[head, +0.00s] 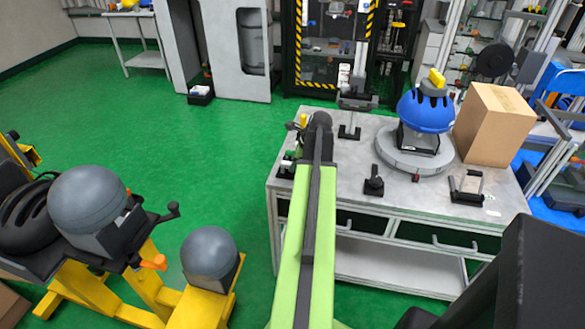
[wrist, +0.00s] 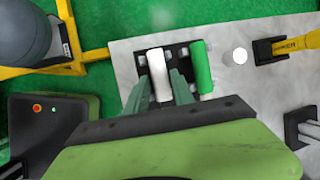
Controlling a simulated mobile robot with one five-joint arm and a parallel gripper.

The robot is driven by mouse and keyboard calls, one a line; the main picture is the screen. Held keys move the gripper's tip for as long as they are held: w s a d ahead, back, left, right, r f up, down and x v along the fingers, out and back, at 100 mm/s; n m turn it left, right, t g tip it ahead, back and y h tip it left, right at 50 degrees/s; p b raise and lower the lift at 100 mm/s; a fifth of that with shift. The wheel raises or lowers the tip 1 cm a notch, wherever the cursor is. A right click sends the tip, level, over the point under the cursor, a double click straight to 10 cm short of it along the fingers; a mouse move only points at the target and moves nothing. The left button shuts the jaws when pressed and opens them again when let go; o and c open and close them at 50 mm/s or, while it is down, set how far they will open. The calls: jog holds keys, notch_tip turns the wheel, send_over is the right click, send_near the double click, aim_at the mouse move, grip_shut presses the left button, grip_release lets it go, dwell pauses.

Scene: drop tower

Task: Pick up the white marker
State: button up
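In the wrist view, a white marker (wrist: 158,72) lies on a black holder (wrist: 180,52) close to the table's edge. The fingers look open, though I cannot tell whether either touches the marker. In the head view my arm hides the gripper and most of the white marker's spot; part of the holder area (head: 287,165) shows left of the arm.
The grey table (head: 345,170) carries a blue helmet (head: 425,110) on a round stand and a cardboard box (head: 494,125). In the wrist view a yellow-and-black tool (wrist: 290,45) lies right of the markers. Yellow stands with grey domes (head: 88,198) are at the left; green floor lies between.

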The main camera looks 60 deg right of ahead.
grip_shut()
jog(key=shift+r+p, duration=0.65)
notch_tip(320, 180, up, 4)
jog(key=p, duration=0.4)
jog(key=shift+s, duration=0.1)
jog(key=s+d+r+p, duration=0.3)
jog(key=s+r+p, duration=0.2)
jog(key=s, duration=0.6)
jog(key=shift+r+p, duration=0.35)
